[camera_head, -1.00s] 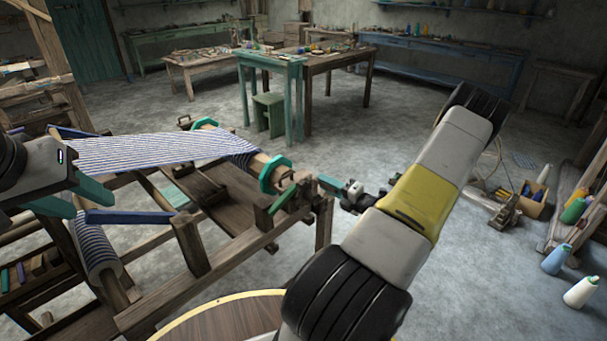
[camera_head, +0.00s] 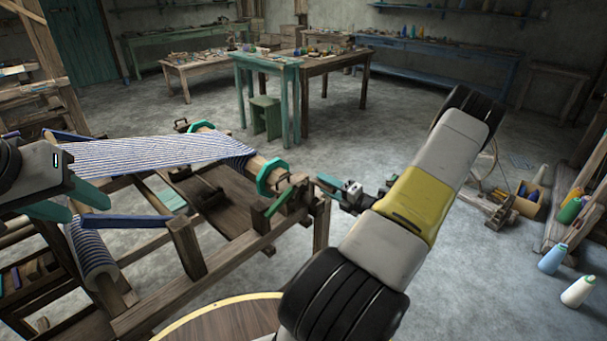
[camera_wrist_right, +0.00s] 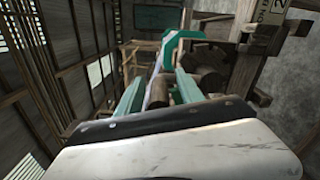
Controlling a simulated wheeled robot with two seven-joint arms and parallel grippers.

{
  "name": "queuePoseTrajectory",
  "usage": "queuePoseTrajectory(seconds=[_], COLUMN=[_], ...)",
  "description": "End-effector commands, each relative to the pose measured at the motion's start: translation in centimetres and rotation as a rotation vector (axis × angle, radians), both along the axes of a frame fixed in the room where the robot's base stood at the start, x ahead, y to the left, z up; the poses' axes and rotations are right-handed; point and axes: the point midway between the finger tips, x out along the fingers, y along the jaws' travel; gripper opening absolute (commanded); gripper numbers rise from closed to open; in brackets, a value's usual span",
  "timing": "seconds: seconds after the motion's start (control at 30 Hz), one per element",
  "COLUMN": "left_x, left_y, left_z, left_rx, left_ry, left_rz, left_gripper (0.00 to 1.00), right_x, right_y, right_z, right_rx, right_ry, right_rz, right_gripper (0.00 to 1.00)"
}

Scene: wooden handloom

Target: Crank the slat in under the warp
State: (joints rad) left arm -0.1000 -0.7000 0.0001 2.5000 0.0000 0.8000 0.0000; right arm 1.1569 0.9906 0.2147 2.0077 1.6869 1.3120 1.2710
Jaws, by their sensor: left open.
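The striped blue-and-white warp (camera_head: 150,152) stretches across the loom to a wooden beam with teal octagonal flanges (camera_head: 271,177). I cannot make out the slat for certain; a blue bar (camera_head: 125,221) lies on the frame just right of my left gripper. My left gripper (camera_head: 88,208) is open, above the near-left cloth roll (camera_head: 92,250). My right gripper (camera_head: 328,187) is at the beam's right end. In the right wrist view its teal fingers (camera_wrist_right: 158,82) stand apart, with brown wood and a pale strip showing between them; contact is unclear. The flange (camera_wrist_right: 182,44) shows beyond.
The wooden loom frame (camera_head: 188,247) surrounds the beam. A round wooden top (camera_head: 225,325) stands at the near bottom. Tables (camera_head: 335,62) and a green stool (camera_head: 265,113) are at the back. The middle floor is open.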

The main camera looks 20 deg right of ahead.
Motion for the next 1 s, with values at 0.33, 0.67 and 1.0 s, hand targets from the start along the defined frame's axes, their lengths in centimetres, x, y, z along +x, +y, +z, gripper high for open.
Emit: queuePoseTrajectory(seconds=[0.33, 0.67, 1.0], left_x=[0.0, 0.0, 0.0], left_y=[0.0, 0.0, 0.0], left_z=[0.0, 0.0, 0.0], left_rx=[0.0, 0.0, 0.0], left_ry=[0.0, 0.0, 0.0], left_rz=[0.0, 0.0, 0.0], left_gripper=[0.45, 0.45, 0.45], right_x=[-0.3, -5.1, -7.3], right_y=[0.0, -2.0, -2.9], right_z=[0.0, 0.0, 0.0], right_rx=[0.001, 0.001, 0.001], right_ry=[0.0, 0.002, 0.0], right_rz=[0.003, 0.0, 0.003], right_gripper=[0.45, 0.45, 0.45])
